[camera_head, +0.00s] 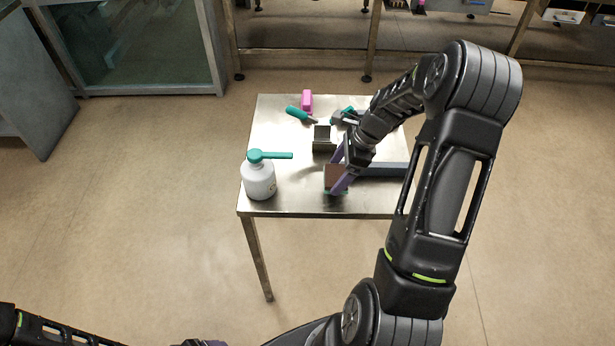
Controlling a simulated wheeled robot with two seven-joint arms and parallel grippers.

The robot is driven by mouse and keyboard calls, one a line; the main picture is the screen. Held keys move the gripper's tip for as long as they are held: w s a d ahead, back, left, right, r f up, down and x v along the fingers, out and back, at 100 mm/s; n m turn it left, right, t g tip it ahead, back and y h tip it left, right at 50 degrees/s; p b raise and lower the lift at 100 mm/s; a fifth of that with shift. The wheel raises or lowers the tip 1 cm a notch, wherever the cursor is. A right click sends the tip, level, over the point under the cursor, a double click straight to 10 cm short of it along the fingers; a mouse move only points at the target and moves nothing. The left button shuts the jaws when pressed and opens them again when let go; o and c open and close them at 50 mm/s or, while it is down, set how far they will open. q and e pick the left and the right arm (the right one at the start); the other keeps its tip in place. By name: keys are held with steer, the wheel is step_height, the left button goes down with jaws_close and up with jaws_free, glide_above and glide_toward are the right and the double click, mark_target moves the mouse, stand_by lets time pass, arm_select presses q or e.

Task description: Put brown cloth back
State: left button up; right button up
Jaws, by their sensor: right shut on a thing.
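The brown cloth (332,171) shows as a small brown block-like shape near the front of the metal table. My right gripper (340,178) reaches down from the right with its purple fingers around it and is shut on it. The fingers and wrist hide part of the cloth. A thin teal edge shows beneath it, and I cannot tell whether the cloth touches the table. Part of my left arm shows at the bottom left; its gripper is too cut off to read.
On the table (285,205) stand a white bottle with a teal top (259,179), a dark metal block (322,140), a teal-handled tool (298,114) and a pink item (307,101). A purple-grey divider bar (385,170) lies right of the gripper. The front left tabletop is partly clear.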

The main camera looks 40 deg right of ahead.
steer(key=w+a, duration=0.1)
steer(key=a, duration=0.1)
steer(key=w+a, duration=0.4)
steer(key=shift+a, duration=0.15)
step_height(320, 180, down, 4)
steer(key=shift+r+b, duration=0.25)
steer(key=shift+b, duration=1)
steer(key=shift+f, duration=0.15)
steer(key=o, duration=1.3)
steer(key=shift+c, duration=0.2)
